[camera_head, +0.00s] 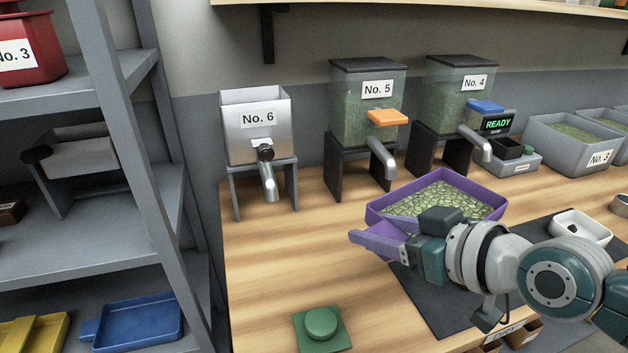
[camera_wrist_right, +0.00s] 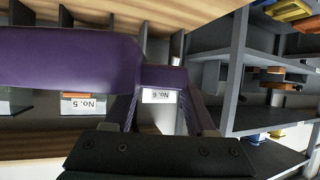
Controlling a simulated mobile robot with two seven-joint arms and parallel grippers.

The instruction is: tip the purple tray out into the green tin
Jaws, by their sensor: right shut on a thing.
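The purple tray (camera_head: 482,186) is full of pale green beans and is held above the bench, over a dark mat. It looks about level. My right gripper (camera_head: 408,242) is shut on the tray's purple handle (camera_head: 372,241) at its near side. In the right wrist view the purple tray (camera_wrist_right: 65,62) and handle (camera_wrist_right: 165,78) fill the upper left, close to the gripper. A green square piece with a round top (camera_head: 321,324) sits at the bench's front left; I cannot tell whether it is the green tin. My left gripper is not in view.
Dispensers No. 6 (camera_head: 256,128), No. 5 (camera_head: 367,105) and No. 4 (camera_head: 456,95) stand along the back. A grey bin (camera_head: 570,150) and a white dish (camera_head: 579,229) are at the right. A grey shelf (camera_head: 160,130) stands left. The bench's left middle is clear.

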